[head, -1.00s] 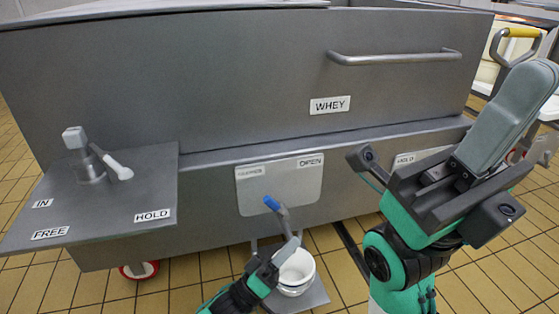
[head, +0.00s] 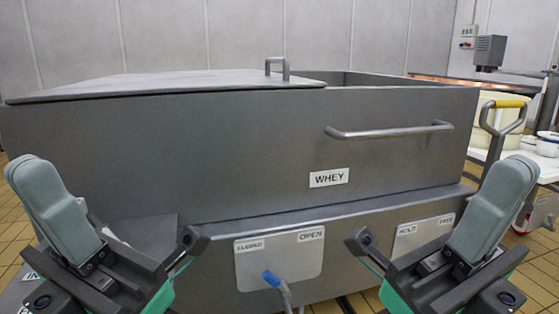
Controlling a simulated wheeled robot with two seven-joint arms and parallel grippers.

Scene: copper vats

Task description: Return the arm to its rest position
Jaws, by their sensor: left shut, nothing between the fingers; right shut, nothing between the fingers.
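My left gripper (head: 52,205) is raised at the lower left, in front of the vat, with its grey fingers together and empty. My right gripper (head: 497,205) is raised at the lower right in a mirrored pose, also shut and empty. Both arms come up from the bottom edge, and their lower links are out of view. Neither gripper touches anything that I can see.
A large grey metal vat labelled WHEY (head: 250,140) fills the middle. A blue-tipped lever (head: 271,278) stands before its OPEN plate (head: 300,262). A trolley with a yellow handle (head: 509,104) stands at right. The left gripper hides much of the side shelf.

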